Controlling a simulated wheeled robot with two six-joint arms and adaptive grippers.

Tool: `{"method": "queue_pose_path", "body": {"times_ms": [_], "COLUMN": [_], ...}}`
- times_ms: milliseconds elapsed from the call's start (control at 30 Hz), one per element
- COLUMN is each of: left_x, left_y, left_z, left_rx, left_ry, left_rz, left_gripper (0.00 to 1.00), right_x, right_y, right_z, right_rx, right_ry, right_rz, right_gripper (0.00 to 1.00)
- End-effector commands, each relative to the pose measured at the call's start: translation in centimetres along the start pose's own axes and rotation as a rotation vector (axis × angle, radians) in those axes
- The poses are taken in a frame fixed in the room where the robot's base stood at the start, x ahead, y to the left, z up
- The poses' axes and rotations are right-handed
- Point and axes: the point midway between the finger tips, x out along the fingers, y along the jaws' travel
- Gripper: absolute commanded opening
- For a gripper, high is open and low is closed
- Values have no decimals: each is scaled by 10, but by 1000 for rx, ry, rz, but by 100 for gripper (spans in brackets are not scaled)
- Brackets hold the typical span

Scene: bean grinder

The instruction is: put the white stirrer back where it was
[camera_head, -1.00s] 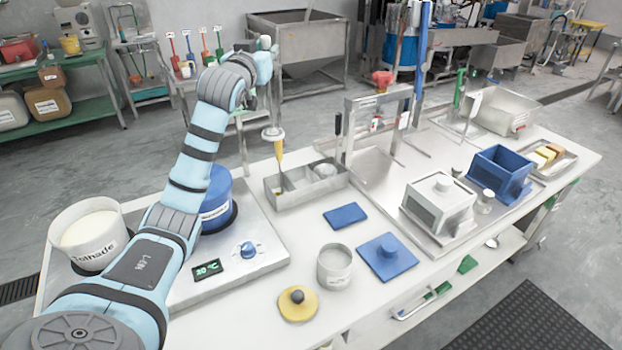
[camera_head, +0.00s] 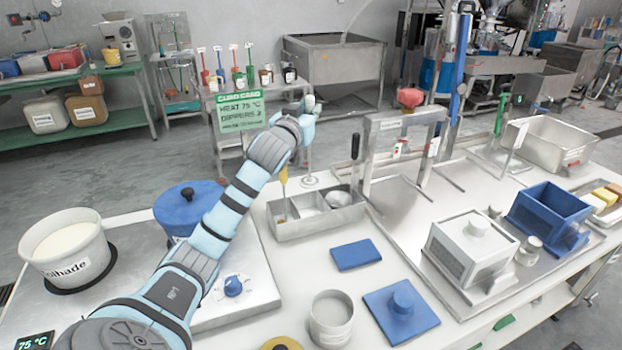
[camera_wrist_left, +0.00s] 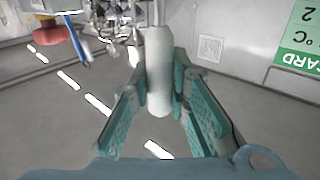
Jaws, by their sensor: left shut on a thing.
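My left gripper (camera_head: 304,108) is shut on the white handle of the stirrer (camera_wrist_left: 158,75), which stands between the two fingers in the left wrist view. In the head view the stirrer hangs down, its pale disc end (camera_head: 310,181) just above the back edge of the metal compartment tray (camera_head: 318,228). I cannot tell whether the disc is over the tray or behind it. A yellow-handled tool (camera_head: 284,183) stands in the tray's left compartment. A black-handled tool (camera_head: 355,150) stands at its right. My right gripper is not in view.
A white pot (camera_head: 65,245) and a blue lidded pot (camera_head: 187,204) stand on the left.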

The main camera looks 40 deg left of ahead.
Motion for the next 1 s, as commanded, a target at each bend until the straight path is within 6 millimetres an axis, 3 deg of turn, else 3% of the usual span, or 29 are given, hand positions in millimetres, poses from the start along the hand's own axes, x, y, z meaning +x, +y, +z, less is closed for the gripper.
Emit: {"method": "queue_pose_path", "body": {"times_ms": [33,133,367,500,867,900,1000], "left_x": [0,0,0,0,0,0,0], "left_y": [1,1,2,2,3,2,2], "left_z": [27,60,94,122,129,128,128], "left_rx": [2,1,-1,0,-1,-1,-1], "left_ry": [-6,-4,-1,-2,1,0,0], "left_rz": [1,2,3,3,4,4,3], "left_gripper": [0,0,0,0,0,22,36], "right_x": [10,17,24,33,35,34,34], "right_y": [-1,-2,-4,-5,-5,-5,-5], "right_z": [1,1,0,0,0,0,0], "right_rx": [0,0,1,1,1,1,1], "right_ry": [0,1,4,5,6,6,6], "right_rz": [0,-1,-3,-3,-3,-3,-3], "right_gripper": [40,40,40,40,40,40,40]}}
